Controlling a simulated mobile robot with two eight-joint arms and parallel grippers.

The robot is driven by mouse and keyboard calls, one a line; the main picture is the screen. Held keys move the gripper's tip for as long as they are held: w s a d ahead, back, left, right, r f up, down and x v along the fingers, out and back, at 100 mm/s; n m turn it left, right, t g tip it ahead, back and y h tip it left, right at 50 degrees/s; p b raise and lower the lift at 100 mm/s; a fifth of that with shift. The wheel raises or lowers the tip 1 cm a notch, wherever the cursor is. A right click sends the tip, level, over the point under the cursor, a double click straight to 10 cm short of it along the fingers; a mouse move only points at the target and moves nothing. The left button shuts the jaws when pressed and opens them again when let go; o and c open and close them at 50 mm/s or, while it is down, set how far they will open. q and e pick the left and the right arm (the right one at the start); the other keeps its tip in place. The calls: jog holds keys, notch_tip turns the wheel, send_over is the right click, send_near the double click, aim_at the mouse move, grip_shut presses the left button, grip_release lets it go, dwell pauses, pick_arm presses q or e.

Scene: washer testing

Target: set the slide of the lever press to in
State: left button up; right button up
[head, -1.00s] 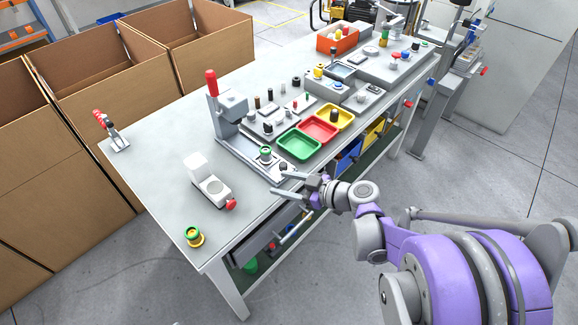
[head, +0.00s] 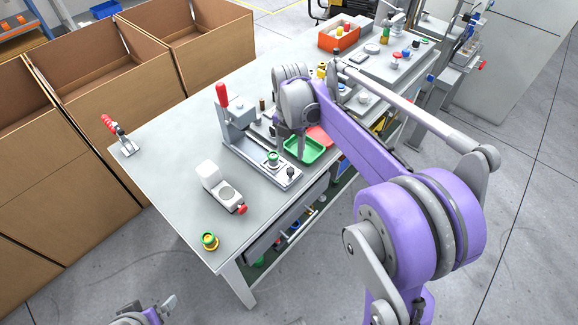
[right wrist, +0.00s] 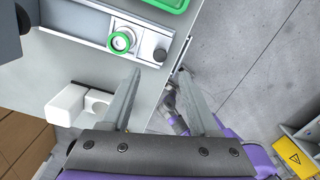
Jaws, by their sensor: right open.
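The lever press (head: 240,135) stands on the table with its red-handled lever (head: 222,95) raised. Its slide track runs from the column toward the table's front edge. A green-ringed part (head: 273,157) sits near the track's front end, beside a dark knob (head: 290,172). In the right wrist view the green ring (right wrist: 122,41) and knob (right wrist: 160,55) lie beyond the fingertips. My right gripper (right wrist: 158,75) is open and empty, above the table edge, apart from the knob. My left gripper (head: 168,303) shows partly at the bottom edge of the head view.
A white device with a red knob (head: 240,209) and a yellow-green part (head: 210,241) stand left of the press. A green tray (head: 318,150) lies to its right. A red-handled clamp (head: 112,127) is at the far left edge. Cardboard boxes (head: 90,70) line the back.

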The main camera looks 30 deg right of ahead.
aim_at(290, 170)
notch_tip(290, 170, down, 10)
jog(key=shift+b, duration=0.3)
grip_shut()
dwell(0.4)
dwell(1.0)
